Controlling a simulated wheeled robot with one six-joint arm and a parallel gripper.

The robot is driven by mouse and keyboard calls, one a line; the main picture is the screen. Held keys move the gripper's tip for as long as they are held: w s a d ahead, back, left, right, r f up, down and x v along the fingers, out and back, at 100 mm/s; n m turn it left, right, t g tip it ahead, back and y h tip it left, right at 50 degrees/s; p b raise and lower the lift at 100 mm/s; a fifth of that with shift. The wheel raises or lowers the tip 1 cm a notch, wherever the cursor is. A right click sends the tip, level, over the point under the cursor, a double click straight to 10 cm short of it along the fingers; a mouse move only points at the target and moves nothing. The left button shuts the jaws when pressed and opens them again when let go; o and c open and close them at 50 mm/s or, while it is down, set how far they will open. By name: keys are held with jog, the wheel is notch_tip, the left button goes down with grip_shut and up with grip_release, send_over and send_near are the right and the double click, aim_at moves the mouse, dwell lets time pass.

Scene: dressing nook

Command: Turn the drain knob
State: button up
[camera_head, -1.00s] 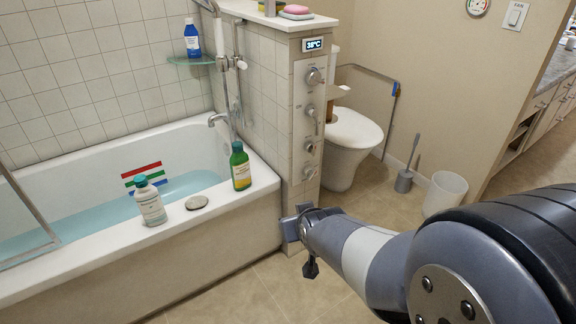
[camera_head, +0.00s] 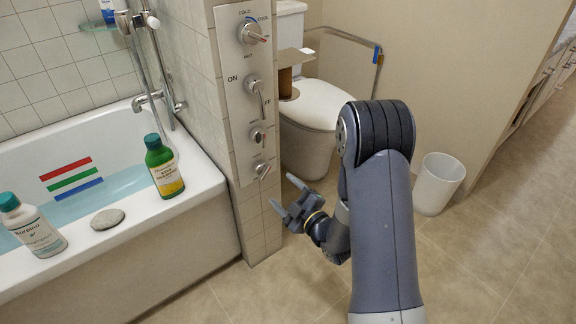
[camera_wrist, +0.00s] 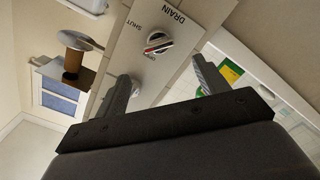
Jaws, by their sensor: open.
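The drain knob is a round metal knob with a red-marked bar, seen in the wrist view (camera_wrist: 158,42) beside the DRAIN and SHUT lettering. In the head view it appears to be the third knob down (camera_head: 257,136) on the grey control panel (camera_head: 236,120). My gripper (camera_head: 283,193) is open and empty, to the right of the panel's lower part and apart from it. In the wrist view my gripper's fingers (camera_wrist: 162,73) are spread, with the drain knob beyond the gap between them. The left finger partly hides another metal knob.
A temperature knob (camera_head: 252,33) and an ON/OFF lever (camera_head: 254,86) sit higher on the panel; another knob (camera_head: 262,169) sits below. A green bottle (camera_head: 162,167) stands on the tub rim (camera_head: 205,180). The toilet (camera_head: 312,112) is behind, the white bin (camera_head: 439,184) at right.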

aim_at(266, 174)
jog(key=b+x, duration=0.1)
jog(key=x, duration=1)
jog(key=shift+s, duration=0.1)
jog(key=shift+c, duration=0.3)
jog(key=shift+b, duration=0.3)
jog(key=c, duration=0.9)
